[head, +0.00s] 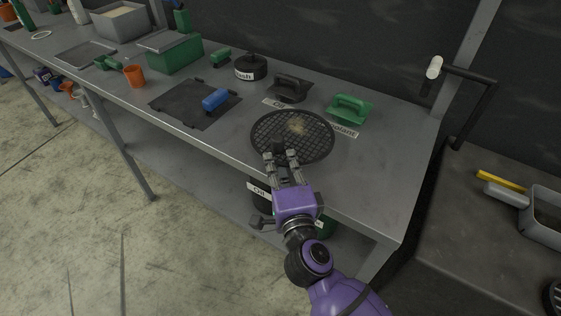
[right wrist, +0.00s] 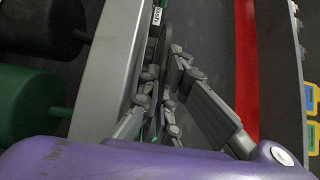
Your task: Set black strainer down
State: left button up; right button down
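The black strainer (head: 312,136) is a round, flat mesh disc with a dark rim and a tan patch near its middle. It lies level over the right part of the grey table in the head view. I cannot tell whether it rests on the tabletop or is just above it. My right gripper (head: 281,156) is at its near rim, with its fingers closed on that rim. The right wrist view shows the fingers (right wrist: 165,88) close together, and the strainer is hard to make out there. My left gripper is not in view.
The tabletop right of the strainer (head: 385,160) is clear.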

jog(key=shift+f, duration=0.55)
jog(key=c, duration=2.3)
grip_release()
jog(key=shift+s+f, duration=0.1)
jog(key=shift+o, duration=0.2)
jog(key=shift+f, duration=0.25)
jog(key=shift+r, duration=0.35)
jog(key=shift+s+r, duration=0.25)
jog(key=shift+r, duration=0.05)
jog(key=s+d+b, duration=0.1)
jog(key=s, duration=1)
jog(key=shift+s+d+r, duration=0.15)
jog(key=shift+d+r, duration=0.05)
jog(key=shift+d, duration=0.2)
